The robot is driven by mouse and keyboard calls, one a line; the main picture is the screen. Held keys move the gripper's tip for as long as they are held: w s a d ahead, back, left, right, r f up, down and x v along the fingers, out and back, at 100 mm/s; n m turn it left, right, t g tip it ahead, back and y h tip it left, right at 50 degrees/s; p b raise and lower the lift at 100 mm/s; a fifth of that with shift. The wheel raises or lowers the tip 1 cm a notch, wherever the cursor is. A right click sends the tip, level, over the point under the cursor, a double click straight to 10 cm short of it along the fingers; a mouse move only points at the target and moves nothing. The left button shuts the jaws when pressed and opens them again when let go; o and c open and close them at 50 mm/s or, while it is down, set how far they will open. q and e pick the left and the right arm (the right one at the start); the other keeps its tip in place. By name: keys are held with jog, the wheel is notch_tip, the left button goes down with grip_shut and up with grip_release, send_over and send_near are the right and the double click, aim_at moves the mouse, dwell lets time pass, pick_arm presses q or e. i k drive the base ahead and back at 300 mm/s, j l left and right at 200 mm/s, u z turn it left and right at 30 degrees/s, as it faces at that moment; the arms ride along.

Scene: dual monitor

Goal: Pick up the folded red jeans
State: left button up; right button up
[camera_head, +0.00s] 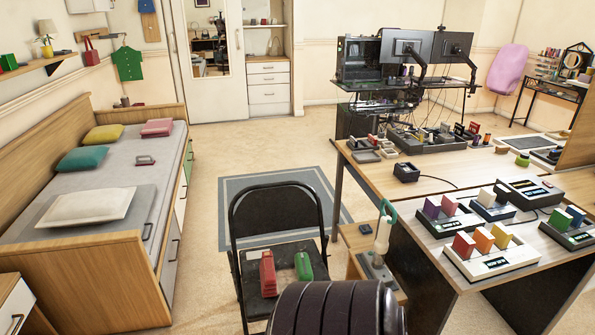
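A folded red item (268,274) lies on the seat of a black folding chair (272,205) at the lower centre. It looks like folded cloth and may be the red jeans; it is too small to be certain. A green folded item (303,266) lies on the same seat, to its right and a little apart. Neither of my grippers is in view.
The bed (90,265) with cushions is on the left. A desk (420,222) with colourful block devices stands on the right. Open floor and a grey rug (245,187) lie between them. A dark ribbed shape, which I cannot identify, fills the bottom centre near the chair.

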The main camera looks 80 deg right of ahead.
aim_at(267, 267)
jog(key=z, duration=2.2)
jog(key=i+j, duration=0.25)
jog(key=i, duration=0.2)
